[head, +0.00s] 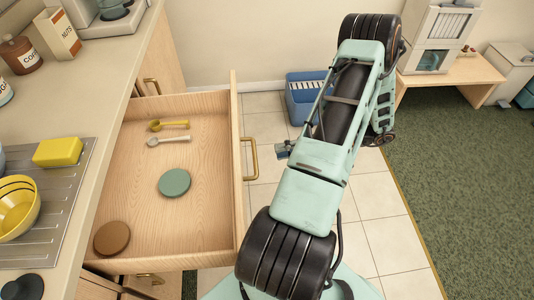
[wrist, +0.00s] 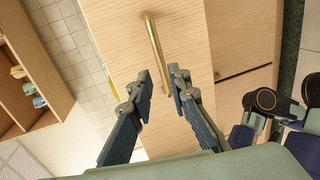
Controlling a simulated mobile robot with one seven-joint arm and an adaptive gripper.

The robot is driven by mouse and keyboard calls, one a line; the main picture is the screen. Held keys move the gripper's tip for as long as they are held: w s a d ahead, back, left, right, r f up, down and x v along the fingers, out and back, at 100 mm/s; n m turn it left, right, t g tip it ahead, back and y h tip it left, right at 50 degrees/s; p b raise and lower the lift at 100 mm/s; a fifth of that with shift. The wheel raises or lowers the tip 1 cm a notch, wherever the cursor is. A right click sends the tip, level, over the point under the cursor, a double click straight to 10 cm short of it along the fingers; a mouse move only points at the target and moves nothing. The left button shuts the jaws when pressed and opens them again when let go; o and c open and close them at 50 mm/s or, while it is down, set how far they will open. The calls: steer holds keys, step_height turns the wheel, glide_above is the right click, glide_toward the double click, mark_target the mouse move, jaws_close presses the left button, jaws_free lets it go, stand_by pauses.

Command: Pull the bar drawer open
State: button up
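The bar drawer stands pulled far out from under the counter in the head view, its wooden front (head: 238,170) well away from the cabinet. Its brass bar handle (head: 250,158) is on the outer face, and it also shows in the wrist view (wrist: 153,45). My gripper (head: 281,151) is just right of the handle in the head view, with a small gap between them. In the wrist view my gripper (wrist: 160,74) has its two fingers apart, with the handle's lower end between or just beyond the tips. Nothing is held.
Inside the drawer lie a yellow spoon (head: 170,125), a pale spoon (head: 168,141), a green disc (head: 174,183) and a brown disc (head: 111,238). A yellow bowl (head: 20,205) stands on the counter. A blue crate (head: 305,100) is on the floor beyond my arm.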

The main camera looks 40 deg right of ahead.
steer(key=shift+v, duration=1.45)
